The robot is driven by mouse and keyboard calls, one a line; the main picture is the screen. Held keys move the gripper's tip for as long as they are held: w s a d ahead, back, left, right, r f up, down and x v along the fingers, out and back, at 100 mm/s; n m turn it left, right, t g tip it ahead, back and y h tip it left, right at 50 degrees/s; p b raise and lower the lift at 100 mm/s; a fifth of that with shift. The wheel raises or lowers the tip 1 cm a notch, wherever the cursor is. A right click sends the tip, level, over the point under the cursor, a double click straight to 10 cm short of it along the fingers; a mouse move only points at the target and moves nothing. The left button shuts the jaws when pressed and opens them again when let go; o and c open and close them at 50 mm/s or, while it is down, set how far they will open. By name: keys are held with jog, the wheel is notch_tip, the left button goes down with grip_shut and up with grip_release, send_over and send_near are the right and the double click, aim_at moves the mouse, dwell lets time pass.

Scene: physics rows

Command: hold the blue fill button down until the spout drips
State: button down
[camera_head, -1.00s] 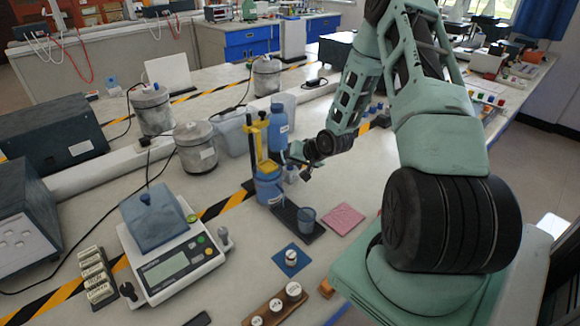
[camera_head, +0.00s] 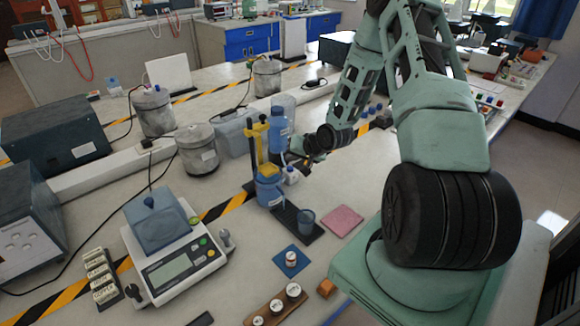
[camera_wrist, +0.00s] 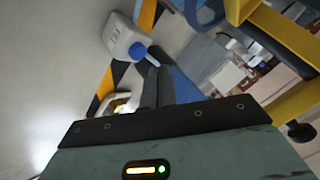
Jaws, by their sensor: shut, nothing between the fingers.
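A yellow stand (camera_head: 257,148) holds a blue bottle (camera_head: 279,124) above a blue, yellow-topped container (camera_head: 268,188) at mid-bench. The yellow frame (camera_wrist: 288,40) also shows in the wrist view. I cannot make out the blue fill button or the spout tip. My gripper (camera_head: 299,165) is shut and empty, just right of the stand; its contact with anything cannot be told. A small white bottle with a blue cap (camera_head: 291,177) stands close by; it also shows in the wrist view (camera_wrist: 124,38). A beaker (camera_head: 306,217) stands on a dark tray (camera_head: 283,212); drips are not visible.
A balance (camera_head: 172,262) stands at the left, with grey canisters (camera_head: 197,152) behind it. A pink pad (camera_head: 342,219) and a blue mat with a small jar (camera_head: 291,259) lie in front. A wooden rack (camera_head: 277,306) is at the front edge.

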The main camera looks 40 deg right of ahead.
aim_at(291, 172)
notch_tip(291, 172, up, 4)
jog(key=p, duration=0.2)
jog(key=shift+p, duration=0.3)
jog(key=s+a+r+n+g, duration=0.35)
jog(key=s+a+r, duration=0.35)
jog(key=a+r, duration=0.25)
jog(key=s+a+r+n+g, duration=0.3)
jog(key=s+a+r+n, duration=0.2)
jog(key=s+a+r, duration=0.5)
jog(key=s+a+n+g+b, duration=0.1)
jog(key=s+a+n, duration=0.3)
jog(key=a, duration=0.6)
jog(key=s+a+n+g+b, duration=0.1)
jog(key=s+a+n, duration=0.3)
jog(key=s+a, duration=0.4)
jog(key=shift+a+f+g, duration=0.35)
jog(key=shift+a, duration=0.75)
